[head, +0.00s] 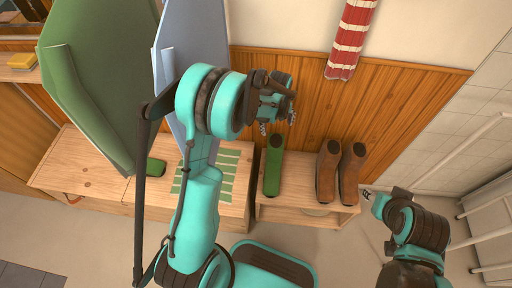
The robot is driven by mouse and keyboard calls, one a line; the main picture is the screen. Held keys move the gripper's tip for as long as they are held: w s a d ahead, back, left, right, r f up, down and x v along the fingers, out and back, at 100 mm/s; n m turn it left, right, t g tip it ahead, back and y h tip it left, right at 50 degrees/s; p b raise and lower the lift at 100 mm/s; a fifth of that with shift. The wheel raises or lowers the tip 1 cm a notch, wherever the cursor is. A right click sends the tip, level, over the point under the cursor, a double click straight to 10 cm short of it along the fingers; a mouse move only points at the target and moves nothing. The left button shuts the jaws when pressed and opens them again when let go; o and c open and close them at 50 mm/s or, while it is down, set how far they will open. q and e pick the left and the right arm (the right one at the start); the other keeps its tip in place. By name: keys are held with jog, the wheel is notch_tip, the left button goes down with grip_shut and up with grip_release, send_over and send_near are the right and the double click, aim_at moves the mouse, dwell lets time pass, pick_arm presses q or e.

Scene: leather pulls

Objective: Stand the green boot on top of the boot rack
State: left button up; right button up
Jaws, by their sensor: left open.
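The green boot (273,168) stands upright on the top of the wooden boot rack (297,212), toward its left end, with its toe toward me. A pair of brown boots (338,175) stands on the same top to its right. My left gripper (277,124) is open just above and behind the green boot's shaft opening, with its two fingertips apart and nothing between them. I cannot tell if it touches the boot. My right gripper (367,194) is low at the right, beside the rack's right end; its fingers are too small to read.
A wooden bench (100,188) stands left of the rack, with a green striped mat (228,172) and a small green object (155,167). Green and pale blue hanging pieces (95,80) fill the upper left. A red-and-white striped cloth (350,40) hangs on the wall.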

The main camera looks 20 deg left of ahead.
pick_arm(q)
jog(key=s+r+n+t, duration=0.3)
jog(key=s+r+n, duration=0.95)
jog(key=r, duration=0.35)
jog(key=s+r+n+t, duration=0.1)
jog(key=s+n+t, duration=0.2)
jog(key=s+n, duration=0.8)
jog(key=n, duration=0.3)
jog(key=shift+s+r, duration=0.25)
jog(key=shift+s, duration=0.1)
